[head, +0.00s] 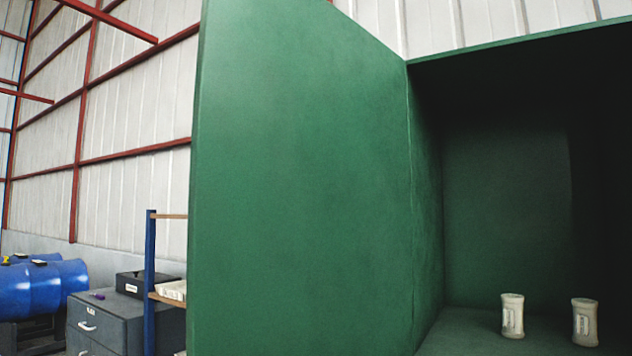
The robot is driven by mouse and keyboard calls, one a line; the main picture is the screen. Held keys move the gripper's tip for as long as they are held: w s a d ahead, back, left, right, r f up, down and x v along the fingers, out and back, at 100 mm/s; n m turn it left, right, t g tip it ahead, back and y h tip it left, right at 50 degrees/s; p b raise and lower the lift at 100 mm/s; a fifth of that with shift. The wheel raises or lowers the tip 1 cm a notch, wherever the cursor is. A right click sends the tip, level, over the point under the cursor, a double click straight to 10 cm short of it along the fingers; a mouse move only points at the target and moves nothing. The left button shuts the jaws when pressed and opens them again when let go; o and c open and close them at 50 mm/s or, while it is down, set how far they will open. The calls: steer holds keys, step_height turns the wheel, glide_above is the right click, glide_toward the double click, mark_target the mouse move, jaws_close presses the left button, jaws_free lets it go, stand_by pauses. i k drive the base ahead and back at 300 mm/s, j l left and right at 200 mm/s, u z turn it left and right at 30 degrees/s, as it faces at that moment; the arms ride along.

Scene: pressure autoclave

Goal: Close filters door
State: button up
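The filters door (298,190) is a large flat green panel in the middle of the head view. It stands open, swung out to the left of the green cabinet (428,200), and its hinge side meets the cabinet's left front edge. The cabinet's dark inside is exposed at the right. Two pale cylindrical filters stand upright on its floor, a left one (512,316) and a right one (585,322). The door's lower part runs out of the picture, and no handle shows on it. My gripper is not in view.
At the lower left stand a grey drawer cabinet (98,322) with a black box (144,284) on top, and a blue-posted shelf (150,270) partly hidden behind the door. A blue tank (40,287) lies at the far left. A white panelled wall with red beams rises behind.

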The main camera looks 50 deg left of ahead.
mark_target(299, 241)
steer(key=k+u, duration=0.15)
steer(key=u, duration=0.25)
steer(key=k+u, duration=0.15)
steer(key=u, duration=1.6)
steer(key=i+u, duration=0.1)
steer(key=u, duration=0.25)
steer(key=i+u, duration=0.1)
steer(key=u, duration=0.65)
steer(key=i+l, duration=0.35)
steer(key=i, duration=0.15)
steer(key=i+l, duration=0.35)
steer(key=i, duration=0.15)
steer(key=i+z, duration=0.3)
steer(key=i+j+z, duration=0.25)
steer(key=i, duration=0.2)
steer(key=l+z, duration=0.1)
steer(key=z, duration=3)
